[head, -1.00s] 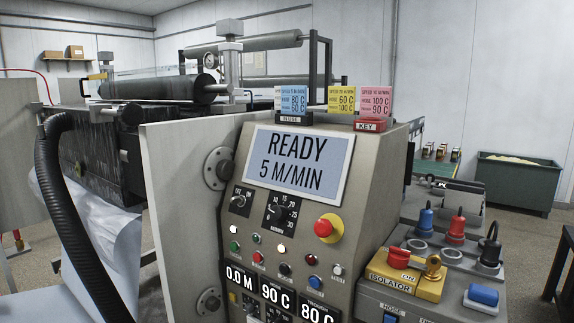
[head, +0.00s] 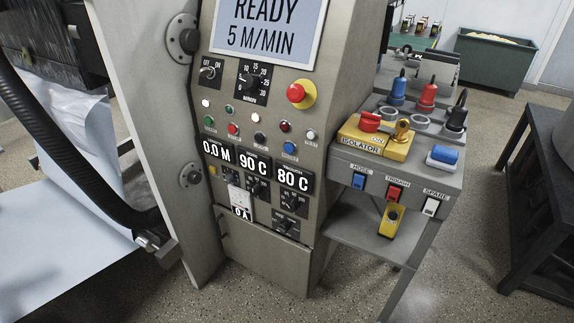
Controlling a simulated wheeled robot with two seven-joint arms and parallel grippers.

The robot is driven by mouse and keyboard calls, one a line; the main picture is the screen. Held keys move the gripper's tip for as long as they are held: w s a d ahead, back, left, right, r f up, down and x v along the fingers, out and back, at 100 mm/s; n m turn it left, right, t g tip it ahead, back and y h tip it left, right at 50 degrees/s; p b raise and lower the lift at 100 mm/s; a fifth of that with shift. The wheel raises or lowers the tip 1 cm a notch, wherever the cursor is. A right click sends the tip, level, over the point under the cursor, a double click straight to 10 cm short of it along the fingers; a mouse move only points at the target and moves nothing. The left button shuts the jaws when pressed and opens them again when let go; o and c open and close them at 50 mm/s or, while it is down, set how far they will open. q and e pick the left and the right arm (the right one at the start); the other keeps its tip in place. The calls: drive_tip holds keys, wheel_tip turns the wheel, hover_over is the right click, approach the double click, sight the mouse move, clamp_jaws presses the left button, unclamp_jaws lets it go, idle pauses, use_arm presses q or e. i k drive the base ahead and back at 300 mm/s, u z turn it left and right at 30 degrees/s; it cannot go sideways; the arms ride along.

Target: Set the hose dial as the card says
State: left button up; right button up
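The grey control panel (head: 290,135) fills the middle of the head view. Three readouts show 0.0 M (head: 216,151), 90 C (head: 254,163) and 80 C (head: 294,180). Below them are black dials: one under 90 C (head: 257,188), one under 80 C (head: 292,202) and one lower (head: 286,226). Their small labels are too blurred to tell which is the hose dial. The side box has a blue switch (head: 358,182) under a HOSE label. The cards are out of view now. Neither gripper is in view.
The screen (head: 262,30) reads READY, 5 M/MIN. A red stop button (head: 296,92) sits on the panel. A yellow isolator (head: 375,138) and plugs stand on the side box. A black hose (head: 80,170) and white paper sheet (head: 60,240) are at left. A dark table (head: 540,190) stands at right.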

sight(256, 189)
drive_tip(key=z, duration=1.65)
drive_tip(key=k, duration=0.9)
drive_tip(key=u, duration=1.8)
drive_tip(key=i, duration=0.55)
